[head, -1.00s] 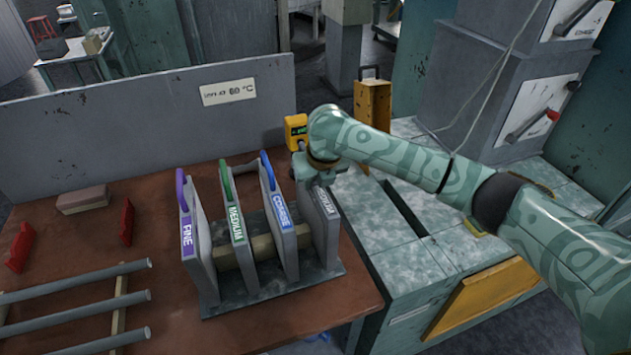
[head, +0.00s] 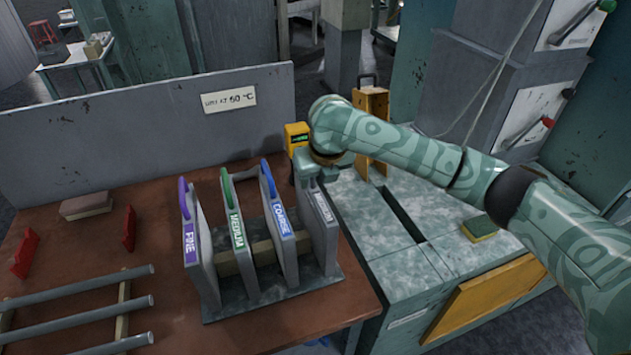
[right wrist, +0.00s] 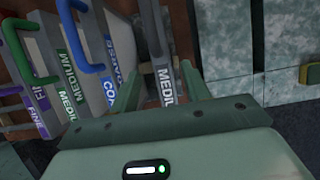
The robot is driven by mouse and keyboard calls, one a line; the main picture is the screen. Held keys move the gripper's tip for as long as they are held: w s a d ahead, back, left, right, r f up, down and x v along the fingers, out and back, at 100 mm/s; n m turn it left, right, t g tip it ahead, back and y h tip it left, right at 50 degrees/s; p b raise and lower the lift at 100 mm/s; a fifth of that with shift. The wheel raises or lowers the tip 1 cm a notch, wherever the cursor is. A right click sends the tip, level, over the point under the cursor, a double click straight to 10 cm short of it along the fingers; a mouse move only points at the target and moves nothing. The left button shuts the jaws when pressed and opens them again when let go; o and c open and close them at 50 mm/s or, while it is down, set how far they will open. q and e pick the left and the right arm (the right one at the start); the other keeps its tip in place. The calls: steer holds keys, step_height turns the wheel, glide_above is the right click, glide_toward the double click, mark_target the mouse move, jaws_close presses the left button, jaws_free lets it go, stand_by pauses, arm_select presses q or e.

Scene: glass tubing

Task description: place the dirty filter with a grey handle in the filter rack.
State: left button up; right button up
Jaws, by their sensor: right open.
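The filter with a grey handle (head: 321,230) stands upright in the right end of the filter rack (head: 230,300). In the right wrist view, its grey handle (right wrist: 154,30) and a label reading MEDIUM show between my fingers. My right gripper (head: 311,180) is over the top of this filter. In the right wrist view, my right gripper (right wrist: 162,88) is open, with one finger on each side of the filter and a gap visible. Whether a finger touches it I cannot tell. My left gripper is not in view.
The rack also holds the purple-handled FINE filter (head: 200,255), the green-handled MEDIUM filter (head: 237,235) and the blue-handled COARSE filter (head: 282,230), close to my gripper's left. A grey panel (head: 100,140) stands behind. A sponge (head: 483,229) lies on the bench at right.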

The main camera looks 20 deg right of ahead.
steer(key=p+v, duration=0.1)
steer(key=v, duration=0.5)
steer(key=shift+r+p, duration=0.3)
steer(key=shift+r, duration=0.05)
steer(key=shift+s, duration=0.15)
